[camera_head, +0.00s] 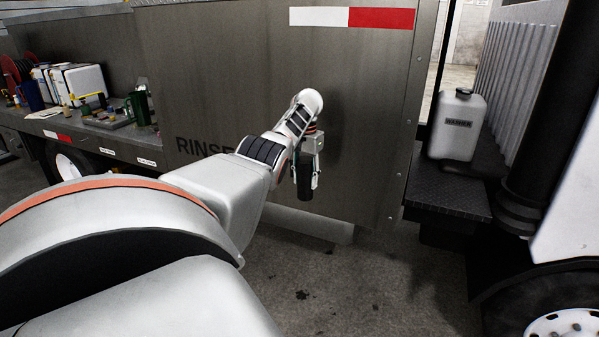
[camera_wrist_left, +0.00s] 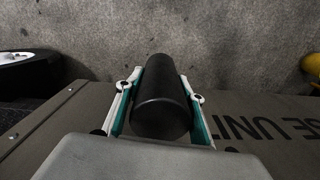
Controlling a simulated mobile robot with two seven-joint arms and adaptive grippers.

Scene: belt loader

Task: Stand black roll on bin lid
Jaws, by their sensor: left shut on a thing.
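A black roll (camera_wrist_left: 160,105) fills the space between the fingers of my left gripper (camera_wrist_left: 163,82) in the left wrist view. The gripper is shut on it, with a finger along each side. In the head view my left gripper (camera_head: 307,172) points down beside the grey metal panel lettered "RINSE", and the black roll (camera_head: 304,185) hangs upright in it, partly covered by a finger. The roll is held above the floor. I cannot make out a bin lid in either view. My right gripper is not in view.
The grey panel (camera_head: 240,70) stands close behind my left gripper. A white jug (camera_head: 454,128) stands on a black step (camera_head: 445,190) to the right. A cluttered shelf (camera_head: 90,128) is at the left. The concrete floor (camera_head: 340,280) below is clear.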

